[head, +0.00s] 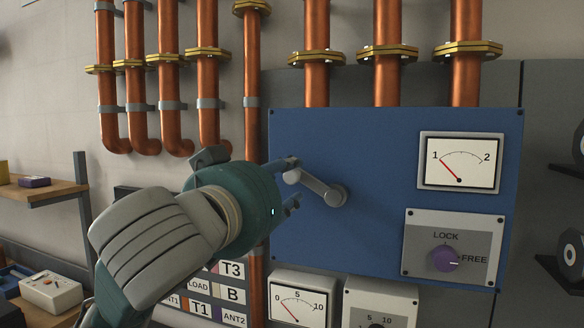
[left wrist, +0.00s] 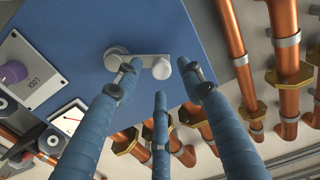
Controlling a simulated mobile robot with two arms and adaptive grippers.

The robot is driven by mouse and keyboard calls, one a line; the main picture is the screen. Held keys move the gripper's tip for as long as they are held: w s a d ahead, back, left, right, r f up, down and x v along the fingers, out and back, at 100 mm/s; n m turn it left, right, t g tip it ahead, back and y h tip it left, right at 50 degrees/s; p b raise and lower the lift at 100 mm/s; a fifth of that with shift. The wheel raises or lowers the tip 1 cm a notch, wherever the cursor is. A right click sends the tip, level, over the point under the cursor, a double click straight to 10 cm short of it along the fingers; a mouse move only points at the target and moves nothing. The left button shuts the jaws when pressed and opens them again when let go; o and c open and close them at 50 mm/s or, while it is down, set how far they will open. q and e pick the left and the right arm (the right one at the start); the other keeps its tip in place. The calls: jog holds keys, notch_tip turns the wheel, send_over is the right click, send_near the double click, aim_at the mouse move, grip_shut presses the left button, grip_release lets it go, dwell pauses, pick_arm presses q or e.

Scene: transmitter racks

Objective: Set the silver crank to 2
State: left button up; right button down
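The silver crank (head: 322,188) is mounted on a blue panel (head: 340,245). Its pivot is at the right and its arm slants up and left to a rounded handle end. A gauge (head: 460,162) marked 1 to 2 sits at the panel's upper right; its needle points near 1. My left gripper (head: 292,183) is at the crank's handle end, fingers pointing at the panel. In the left wrist view the handle end of the crank (left wrist: 162,68) lies between the spread fingers, with gaps visible. Contact cannot be told. My right gripper is not in view.
A purple knob (head: 445,258) on a LOCK/FREE plate has its mark toward FREE. Copper pipes (head: 317,55) run above and left of the panel. Below are another gauge (head: 298,305) and label plates (head: 200,309). A shelf (head: 40,190) stands at the left.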

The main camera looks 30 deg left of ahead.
aim_at(289, 178)
pick_arm(q)
jog(key=x, duration=0.3)
jog(key=shift+w+a+p, duration=0.2)
jog(key=shift+p, duration=0.15)
jog(key=shift+w, duration=0.4)
grip_shut()
